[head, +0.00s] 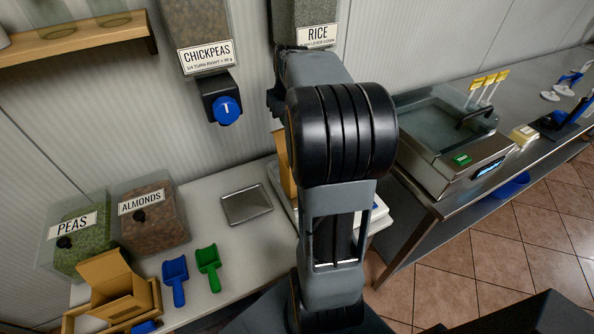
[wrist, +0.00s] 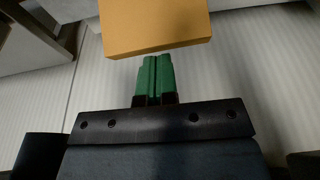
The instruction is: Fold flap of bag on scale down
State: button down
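The brown paper bag (head: 284,165) is mostly hidden behind my arm in the head view; only a strip of its left side shows. It stands at the scale (head: 379,208), whose pale edge shows right of my arm. In the wrist view a plain brown face of the bag (wrist: 155,24) fills the top middle. My gripper (wrist: 155,60) has green fingers pressed together with nothing seen between them. Its tips are at the bag's lower edge in that picture; I cannot tell whether they touch. The flap's angle cannot be made out. My gripper is hidden in the head view.
The chickpeas dispenser (head: 228,108) and rice dispenser (head: 318,30) hang above. A metal tray (head: 246,204), blue scoop (head: 176,278), green scoop (head: 208,266), open cardboard box (head: 112,285), peas bin (head: 80,235) and almonds bin (head: 150,215) stand left. A glass-topped case (head: 445,130) is right.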

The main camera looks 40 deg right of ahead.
jog(key=shift+w, duration=0.2)
